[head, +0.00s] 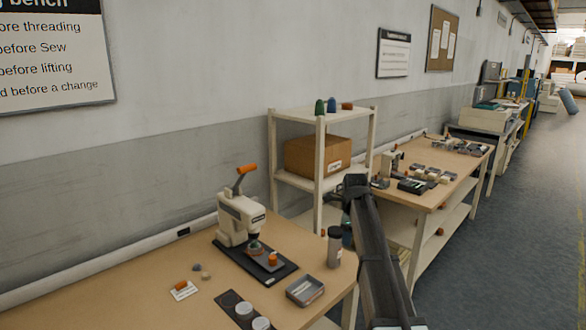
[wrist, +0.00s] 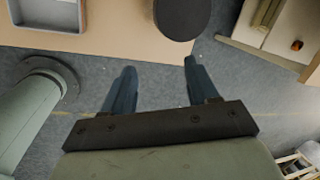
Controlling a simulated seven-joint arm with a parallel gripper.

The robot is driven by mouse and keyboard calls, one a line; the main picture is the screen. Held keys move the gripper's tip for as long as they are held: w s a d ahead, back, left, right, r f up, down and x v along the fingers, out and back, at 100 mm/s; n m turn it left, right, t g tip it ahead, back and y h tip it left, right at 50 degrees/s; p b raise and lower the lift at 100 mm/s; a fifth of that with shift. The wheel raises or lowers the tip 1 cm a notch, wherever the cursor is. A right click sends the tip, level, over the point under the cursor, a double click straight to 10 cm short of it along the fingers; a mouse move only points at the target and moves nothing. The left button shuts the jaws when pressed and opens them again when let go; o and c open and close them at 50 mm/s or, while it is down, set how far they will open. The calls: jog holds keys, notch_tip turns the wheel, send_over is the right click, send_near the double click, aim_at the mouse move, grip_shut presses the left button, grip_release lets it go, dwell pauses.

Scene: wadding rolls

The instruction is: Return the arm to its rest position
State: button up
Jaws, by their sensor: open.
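My gripper (wrist: 159,66) shows in the wrist view with its two dark blue fingers well apart and nothing between them. It points down just off the bench edge, over the grey floor. In the head view my dark arm rises at centre right and largely hides the gripper. The workbench (head: 130,275) holds a white hand press (head: 240,215) with an orange handle on a dark base. A grey canister (head: 334,248) stands near the bench's right edge; its dark round top (wrist: 175,18) lies just beyond the fingertips in the wrist view.
A grey metal tray (head: 305,291) lies on the bench near the canister. A shelf (head: 294,117) with a cardboard box (head: 317,157) and a second bench (head: 448,185) stand behind my arm.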

jog(key=s+d+f, duration=0.2)
jog(key=d+f, duration=0.5)
jog(key=d, duration=0.1)
jog(key=s+a+f+n+g, duration=0.1)
jog(key=s+f+n, duration=0.2)
jog(key=s+f, duration=0.55)
jog(key=s+a+f+n+g, duration=0.25)
jog(key=s+f, duration=0.25)
jog(key=f, duration=0.7)
jog(key=s+a+f+n+g, duration=0.1)
jog(key=s+f+n, duration=0.3)
jog(key=s+f, duration=0.5)
jog(key=s+a+f+n+g, duration=0.1)
jog(key=s+f+n, duration=0.3)
jog(key=s, duration=0.8)
jog(key=s+a+f+n+g, duration=0.2)
jog(key=s+f+n, duration=0.2)
jog(key=s+f, duration=0.4)
jog(key=s+a+f+n+g, duration=0.2)
jog(key=s+f+n, duration=0.2)
jog(key=s, duration=1.3)
notch_tip(320, 180, down, 3)
jog(key=shift+s+r+n, duration=0.2)
jog(key=shift+n, duration=0.15)
